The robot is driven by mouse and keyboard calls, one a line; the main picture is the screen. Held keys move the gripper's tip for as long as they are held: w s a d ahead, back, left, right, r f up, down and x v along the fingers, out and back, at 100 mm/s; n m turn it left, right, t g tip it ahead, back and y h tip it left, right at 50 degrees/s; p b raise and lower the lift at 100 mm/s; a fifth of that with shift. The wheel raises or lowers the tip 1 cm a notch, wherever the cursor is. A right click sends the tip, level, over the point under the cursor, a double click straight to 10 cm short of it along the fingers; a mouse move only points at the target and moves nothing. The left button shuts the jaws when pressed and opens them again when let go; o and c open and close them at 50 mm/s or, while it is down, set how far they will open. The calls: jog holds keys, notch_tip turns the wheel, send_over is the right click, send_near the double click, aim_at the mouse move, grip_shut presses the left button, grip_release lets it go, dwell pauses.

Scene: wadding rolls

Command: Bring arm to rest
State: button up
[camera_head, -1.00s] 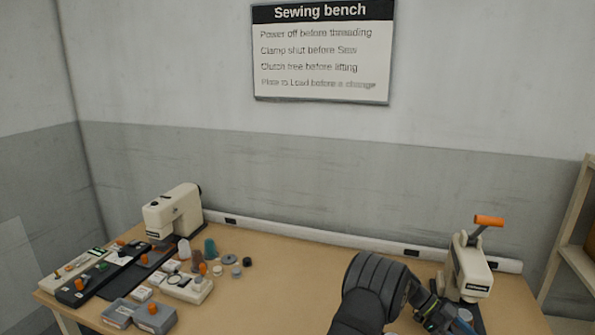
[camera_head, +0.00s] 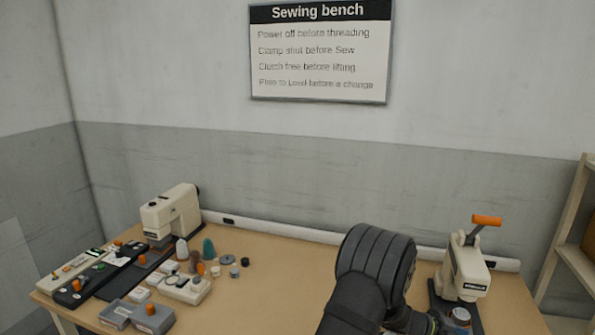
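My arm, dark and ribbed, rises from the bottom edge right of centre in the head view. My gripper is mostly hidden behind my own arm; only a small bit of the wrist hardware shows low, beside the press, and its fingers cannot be made out. I cannot tell whether it holds anything. The cream press (camera_head: 467,270) with an orange lever (camera_head: 487,220) stands at the right of the bench. A round grey-topped piece (camera_head: 460,315) sits at its base.
The tan bench (camera_head: 270,295) is clear in the middle. A cream sewing machine (camera_head: 172,214) stands at the left, with control boxes (camera_head: 98,275), thread spools (camera_head: 208,248) and small discs near it. A white rail (camera_head: 285,232) runs along the wall. A shelf (camera_head: 570,240) stands far right.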

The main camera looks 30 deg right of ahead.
jog(key=shift+s+n+t+h, duration=0.15)
jog(key=shift+n+t+h, duration=0.35)
jog(key=shift+n+t, duration=0.15)
jog(key=shift+g, duration=0.25)
jog(key=m+g+y, duration=0.2)
jog(key=m, duration=0.1)
jog(key=m+g+y, duration=0.1)
jog(key=shift+w+d+m+g, duration=0.2)
jog(key=shift+w+m+g, duration=0.05)
jog(key=shift+w+g, duration=0.15)
jog(key=shift+d+m+g+y, duration=0.1)
jog(key=shift+m+g+y, duration=0.9)
jog(key=shift+m+y, duration=0.55)
jog(key=shift+y, duration=0.25)
jog(key=shift+n+h, duration=0.25)
jog(key=shift+h, duration=0.15)
